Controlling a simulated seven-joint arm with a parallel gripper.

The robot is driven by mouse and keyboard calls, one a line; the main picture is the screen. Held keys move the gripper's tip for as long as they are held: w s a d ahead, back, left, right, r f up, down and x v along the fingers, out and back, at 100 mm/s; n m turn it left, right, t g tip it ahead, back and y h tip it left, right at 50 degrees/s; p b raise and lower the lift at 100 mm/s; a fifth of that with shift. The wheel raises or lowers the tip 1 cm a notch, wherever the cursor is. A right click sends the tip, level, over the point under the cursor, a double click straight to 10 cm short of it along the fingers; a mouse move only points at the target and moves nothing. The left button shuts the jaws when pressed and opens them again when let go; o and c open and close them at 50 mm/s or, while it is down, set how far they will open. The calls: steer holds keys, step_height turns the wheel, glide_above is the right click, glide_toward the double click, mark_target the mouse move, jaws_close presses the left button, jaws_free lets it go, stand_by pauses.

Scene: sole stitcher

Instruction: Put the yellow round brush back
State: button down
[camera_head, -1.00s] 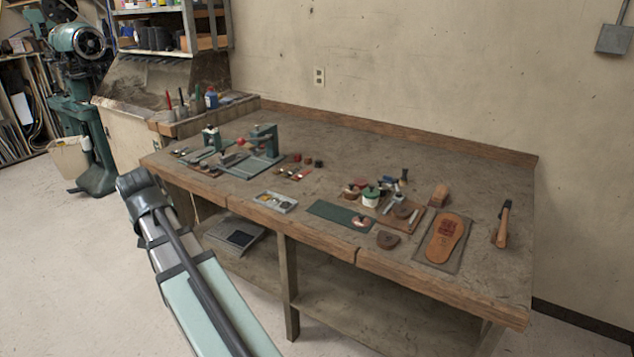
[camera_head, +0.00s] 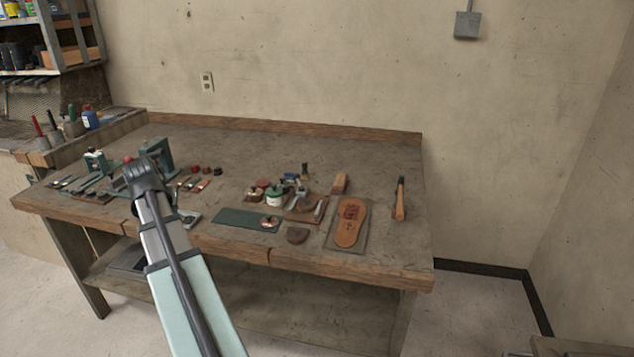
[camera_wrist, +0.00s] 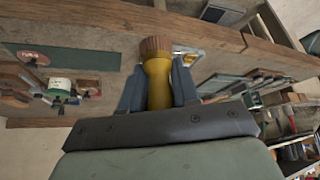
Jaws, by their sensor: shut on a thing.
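The yellow round brush (camera_wrist: 157,85) is in my gripper (camera_wrist: 158,90) in the wrist view. It has a yellow body and a brown ridged end that points away from the wrist. The two dark fingers are closed on either side of the yellow body. In the head view my arm reaches up to the front left of the bench, and the brush and fingertips are hidden behind the wrist.
The workbench (camera_head: 330,145) carries a green mat (camera_head: 240,218), a green-labelled jar (camera_head: 274,197), an orange sole (camera_head: 350,222) on a dark board and a hammer (camera_head: 399,200). A green stitching device (camera_head: 158,152) stands at the left. The bench's back strip is clear.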

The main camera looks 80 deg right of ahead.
steer(key=s+d+f+m+g, duration=0.15)
steer(key=s+d+m, duration=0.25)
steer(key=s+d, duration=1.4)
steer(key=s+d+m+g, duration=0.2)
steer(key=s+d+m, duration=0.1)
steer(key=s+d, duration=1.5)
steer(key=w+d, duration=0.2)
steer(key=d, duration=1.4)
steer(key=shift+m+h, duration=0.3)
steer(key=shift+h, duration=0.1)
steer(key=shift+a+f, duration=0.15)
steer(key=shift+f, duration=4.05)
steer(key=shift+f, duration=0.1)
steer(key=c, duration=0.8)
jaws_free()
